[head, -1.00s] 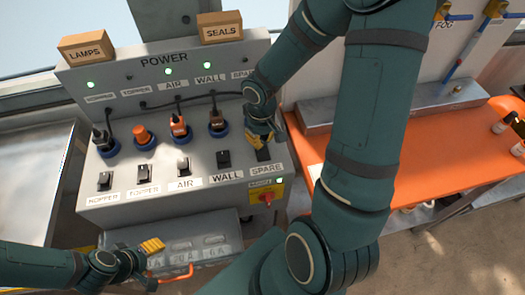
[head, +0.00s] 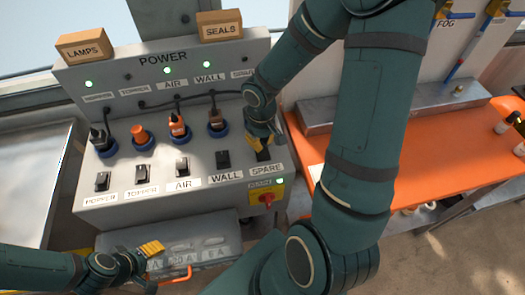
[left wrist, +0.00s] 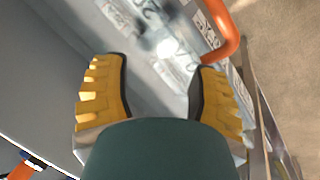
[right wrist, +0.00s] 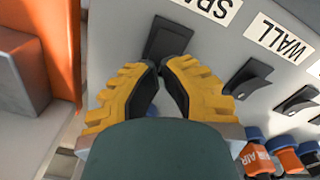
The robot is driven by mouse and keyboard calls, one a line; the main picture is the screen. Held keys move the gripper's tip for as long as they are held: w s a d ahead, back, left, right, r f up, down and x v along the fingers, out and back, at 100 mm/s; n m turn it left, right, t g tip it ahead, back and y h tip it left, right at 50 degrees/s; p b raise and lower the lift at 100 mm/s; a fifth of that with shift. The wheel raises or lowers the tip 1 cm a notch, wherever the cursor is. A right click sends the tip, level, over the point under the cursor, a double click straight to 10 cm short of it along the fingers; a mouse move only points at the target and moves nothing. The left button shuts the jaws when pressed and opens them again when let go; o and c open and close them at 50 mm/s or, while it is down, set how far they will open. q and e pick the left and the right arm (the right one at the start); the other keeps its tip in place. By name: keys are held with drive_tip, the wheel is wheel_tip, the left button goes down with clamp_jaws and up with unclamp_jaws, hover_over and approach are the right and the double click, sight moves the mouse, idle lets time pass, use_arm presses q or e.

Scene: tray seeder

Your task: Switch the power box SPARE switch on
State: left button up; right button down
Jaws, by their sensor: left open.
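The grey power box (head: 150,215) stands centre-left in the head view. Its SPARE switch (head: 264,155) is the rightmost black rocker of the lower row, above the SPARE label. The SPARE lamp (head: 245,59) looks unlit. My right gripper (head: 262,143) is at this switch and partly hides it. In the right wrist view, its yellow fingertips (right wrist: 161,65) are close together, empty, just at the lower part of the SPARE switch (right wrist: 166,40); contact is unclear. My left gripper (head: 148,262) is open and empty below the box front; its fingers (left wrist: 157,75) are wide apart.
The WALL switch (head: 223,159) is beside SPARE, with AIR and others further left. A red knob (head: 267,199) sits below SPARE. An orange table (head: 340,185) lies right, and cartons (head: 219,26) rest on top.

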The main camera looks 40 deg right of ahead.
use_arm(q)
drive_tip(key=shift+s+f+b, duration=0.15)
drive_tip(key=shift+f+b, duration=0.45)
use_arm(e)
drive_tip(key=shift+s+f, duration=0.15)
drive_tip(key=shift+f, duration=0.5)
use_arm(q)
drive_tip(key=shift+r, duration=0.1)
use_arm(e)
drive_tip(key=shift+r, duration=0.15)
use_arm(q)
drive_tip(key=shift+r+p, duration=0.9)
drive_tip(key=shift+p, duration=0.2)
use_arm(e)
drive_tip(key=shift+w+r, duration=0.2)
drive_tip(key=shift+r, duration=1)
use_arm(q)
drive_tip(key=shift+r+p, duration=1.75)
drive_tip(key=shift+r, duration=0.05)
use_arm(e)
drive_tip(key=shift+r, duration=2.25)
